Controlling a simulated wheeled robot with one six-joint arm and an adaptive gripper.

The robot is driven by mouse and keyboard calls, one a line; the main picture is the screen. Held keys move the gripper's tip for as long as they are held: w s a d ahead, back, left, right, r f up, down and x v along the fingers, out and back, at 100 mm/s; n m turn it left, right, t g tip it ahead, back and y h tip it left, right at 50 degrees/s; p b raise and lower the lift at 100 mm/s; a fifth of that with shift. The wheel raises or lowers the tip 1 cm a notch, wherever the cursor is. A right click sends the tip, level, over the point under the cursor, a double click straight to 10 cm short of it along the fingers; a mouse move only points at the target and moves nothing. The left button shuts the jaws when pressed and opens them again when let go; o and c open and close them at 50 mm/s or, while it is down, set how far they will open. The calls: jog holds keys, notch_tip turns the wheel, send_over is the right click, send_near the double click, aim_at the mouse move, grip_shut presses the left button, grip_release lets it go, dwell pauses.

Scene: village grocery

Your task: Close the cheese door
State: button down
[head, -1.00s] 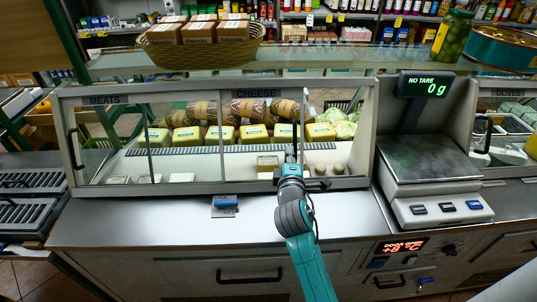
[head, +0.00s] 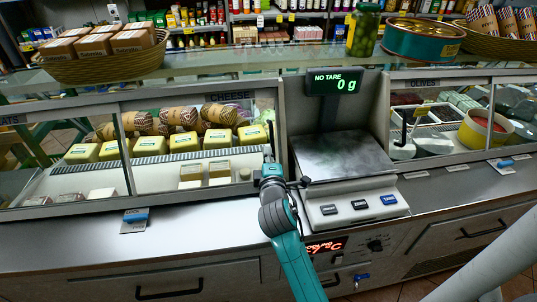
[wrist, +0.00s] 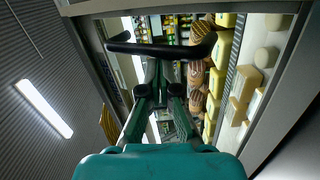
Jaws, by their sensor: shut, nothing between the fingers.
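The cheese door (head: 230,97) is a sliding glass pane whose top rail carries the CHEESE label. Its right edge and black handle (head: 271,135) are close to the case's right end post. Whether a narrow gap remains there I cannot tell. My gripper (head: 268,160) is at the handle's lower part, in front of the glass. In the wrist view my gripper (wrist: 161,75) is shut with nothing between its fingers, and the black handle (wrist: 160,46) lies across just beyond the fingertips. Whether they touch it is unclear.
Yellow cheeses (head: 184,141) and smaller blocks sit inside the case. A scale (head: 345,155) stands just right of the cheese door, beside my arm. The olives case (head: 440,133) is further right. A blue-handled item (head: 135,216) lies on the steel counter (head: 60,240).

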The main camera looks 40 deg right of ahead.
jog(key=shift+s+d, duration=0.25)
jog(key=shift+d, duration=0.05)
jog(key=v, duration=1.2)
jog(key=shift+w+a, duration=0.2)
jog(key=shift+a, duration=0.05)
